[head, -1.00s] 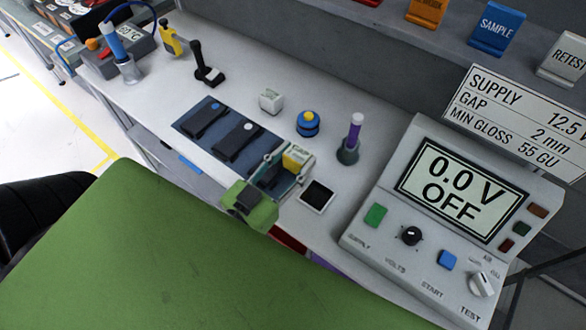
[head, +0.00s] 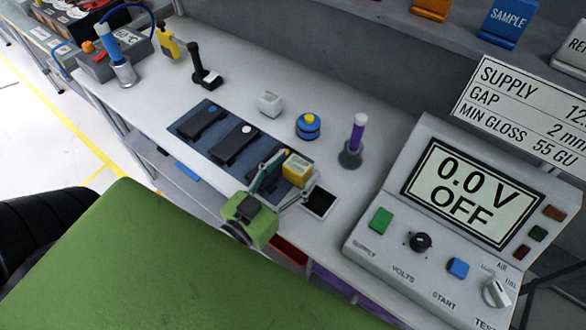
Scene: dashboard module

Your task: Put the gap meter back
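The gap meter (head: 298,170) is a small yellow block with a pale top, near the right end of the dark blue mat (head: 208,158). My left gripper (head: 287,180), on a green arm, has one finger on each side of the meter and appears shut on it. The fingers and wrist hide part of the mat's right end. Whether the meter touches the surface below cannot be told. A black square pad (head: 320,202) lies just right of the meter. My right gripper is not in view.
The 0.0 V console (head: 450,210) blocks the right.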

